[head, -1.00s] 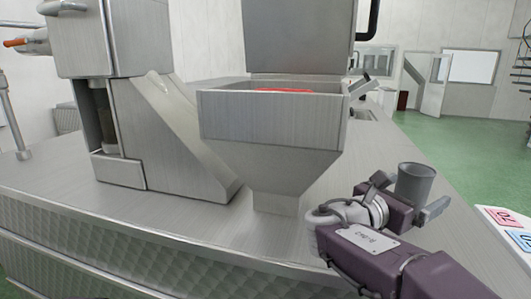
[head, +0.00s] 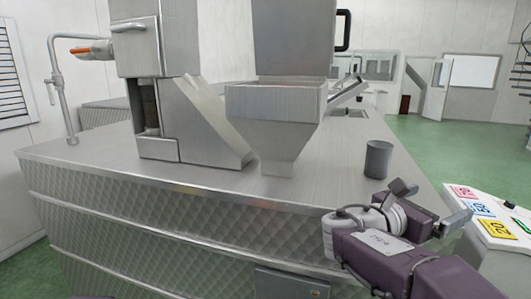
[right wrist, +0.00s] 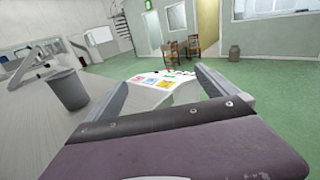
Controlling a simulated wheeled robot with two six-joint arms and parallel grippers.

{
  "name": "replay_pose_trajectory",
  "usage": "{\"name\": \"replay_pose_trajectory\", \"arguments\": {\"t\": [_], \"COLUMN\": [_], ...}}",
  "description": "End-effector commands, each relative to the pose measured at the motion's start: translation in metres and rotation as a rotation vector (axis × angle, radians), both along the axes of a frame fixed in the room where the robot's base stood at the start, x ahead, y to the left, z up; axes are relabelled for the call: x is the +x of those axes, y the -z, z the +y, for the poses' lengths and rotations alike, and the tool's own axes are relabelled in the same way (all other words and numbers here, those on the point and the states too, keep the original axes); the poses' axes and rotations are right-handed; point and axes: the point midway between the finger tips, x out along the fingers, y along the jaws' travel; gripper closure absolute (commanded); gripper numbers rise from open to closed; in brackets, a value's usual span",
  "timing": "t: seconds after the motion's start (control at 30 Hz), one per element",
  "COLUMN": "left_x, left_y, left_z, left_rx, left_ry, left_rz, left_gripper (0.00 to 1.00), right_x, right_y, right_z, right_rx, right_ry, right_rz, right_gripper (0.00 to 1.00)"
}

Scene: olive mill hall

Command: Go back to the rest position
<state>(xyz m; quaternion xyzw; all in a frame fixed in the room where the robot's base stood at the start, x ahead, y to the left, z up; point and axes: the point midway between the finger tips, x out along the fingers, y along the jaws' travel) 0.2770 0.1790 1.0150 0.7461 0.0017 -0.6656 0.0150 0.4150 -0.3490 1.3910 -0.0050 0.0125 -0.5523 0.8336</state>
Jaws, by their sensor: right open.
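My right gripper (head: 430,204) is open and empty, in front of the counter's right end in the head view. Its two fingers also show spread apart in the right wrist view (right wrist: 160,90), with nothing between them. A grey cup (head: 378,160) stands upright on the steel counter (head: 330,185), beyond my right gripper and apart from it. The cup also shows at the left in the right wrist view (right wrist: 68,90), outside the fingers. My left gripper is not in view.
A steel machine (head: 190,110) and a hopper (head: 275,110) stand on the counter. A white panel with coloured number cards (head: 480,208) is at the right. Green floor (head: 440,150) lies open beyond the counter's right edge.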

Motion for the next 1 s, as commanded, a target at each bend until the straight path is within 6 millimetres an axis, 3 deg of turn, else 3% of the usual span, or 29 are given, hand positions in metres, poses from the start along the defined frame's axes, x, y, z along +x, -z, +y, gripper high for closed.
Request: {"name": "replay_pose_trajectory", "arguments": {"t": [0.27,0.37,0.53,0.67,0.7,0.8,0.9,1.0], "left_x": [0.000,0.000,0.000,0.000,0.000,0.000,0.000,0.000], "left_y": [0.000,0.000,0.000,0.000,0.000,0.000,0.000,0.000], "left_z": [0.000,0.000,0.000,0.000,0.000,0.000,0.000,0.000], "left_rx": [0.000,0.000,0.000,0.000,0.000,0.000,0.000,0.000], "left_ry": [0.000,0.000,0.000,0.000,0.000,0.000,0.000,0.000], "left_rz": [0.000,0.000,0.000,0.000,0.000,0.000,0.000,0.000], "left_gripper": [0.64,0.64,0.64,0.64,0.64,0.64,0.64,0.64], "right_x": [-0.024,-0.038,-0.076,-0.125,-0.141,-0.165,-0.162,-0.143], "right_y": [0.077,0.116,0.203,0.290,0.315,0.361,0.378,0.378], "right_z": [-0.019,-0.021,-0.008,0.036,0.057,0.118,0.159,0.171], "right_rx": [0.180,0.299,0.604,0.980,1.109,1.388,1.535,1.589], "right_ry": [0.080,0.119,0.239,0.480,0.597,0.959,1.285,1.444], "right_rz": [0.114,0.136,0.112,-0.033,-0.119,-0.429,-0.776,-1.013], "right_gripper": [0.03,0.03,0.03,0.03,0.03,0.03,0.03,0.03]}}
